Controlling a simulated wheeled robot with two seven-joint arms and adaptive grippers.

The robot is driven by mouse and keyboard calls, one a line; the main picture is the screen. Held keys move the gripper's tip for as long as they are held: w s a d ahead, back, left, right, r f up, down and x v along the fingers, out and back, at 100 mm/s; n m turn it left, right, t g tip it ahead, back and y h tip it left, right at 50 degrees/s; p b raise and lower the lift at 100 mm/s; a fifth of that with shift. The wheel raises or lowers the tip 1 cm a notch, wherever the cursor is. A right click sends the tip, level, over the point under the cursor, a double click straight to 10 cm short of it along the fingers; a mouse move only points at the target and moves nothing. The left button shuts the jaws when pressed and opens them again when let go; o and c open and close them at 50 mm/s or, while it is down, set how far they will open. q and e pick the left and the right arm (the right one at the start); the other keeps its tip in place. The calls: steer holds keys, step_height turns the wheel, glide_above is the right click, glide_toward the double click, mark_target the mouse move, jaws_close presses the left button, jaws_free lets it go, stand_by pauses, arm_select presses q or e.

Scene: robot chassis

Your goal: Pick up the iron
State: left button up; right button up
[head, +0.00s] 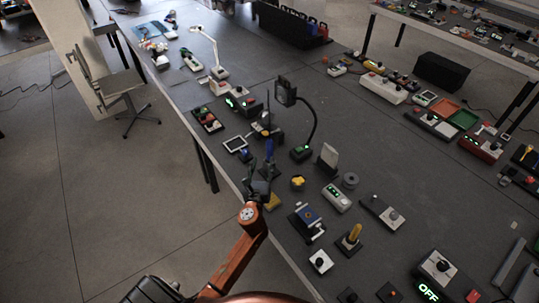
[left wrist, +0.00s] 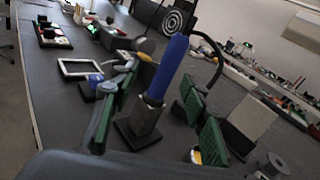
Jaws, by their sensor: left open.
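The iron (head: 269,149) has a blue handle and stands upright in a dark stand near the table's left edge in the head view. In the left wrist view the blue handle (left wrist: 168,65) rises from the block-like stand (left wrist: 139,125), tilted in the picture. My left gripper (head: 264,172) is open beside the iron, at its near side in the head view. In the left wrist view its green-padded fingers (left wrist: 160,77) lie on either side of the handle, with gaps to both. The iron's tip is hidden in the stand. My right gripper is not in view.
A gooseneck lamp-like device (head: 305,130) stands right of the iron. A white-framed tablet (head: 235,144) lies to its left, a yellow knob (head: 298,182) to its right. Several control boxes crowd the table (head: 340,100).

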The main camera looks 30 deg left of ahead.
mark_target(269, 150)
arm_select(q)
steer(key=shift+w+d+r+m+t, duration=0.15)
steer(key=shift+w+d+r+m, duration=0.1)
steer(key=shift+w+m, duration=0.25)
steer(key=shift+w+d+r+m+t, duration=0.15)
steer(key=shift+w+r+m, duration=0.05)
steer(key=shift+w+m, duration=0.3)
steer(key=x, duration=0.3)
steer(key=b+x, duration=0.1)
steer(key=x, duration=0.3)
steer(key=shift+f, duration=0.25)
steer(key=shift+c, duration=0.7)
jaws_close()
step_height(269, 150, up, 10)
steer(key=p, duration=0.4)
steer(key=shift+p, duration=0.35)
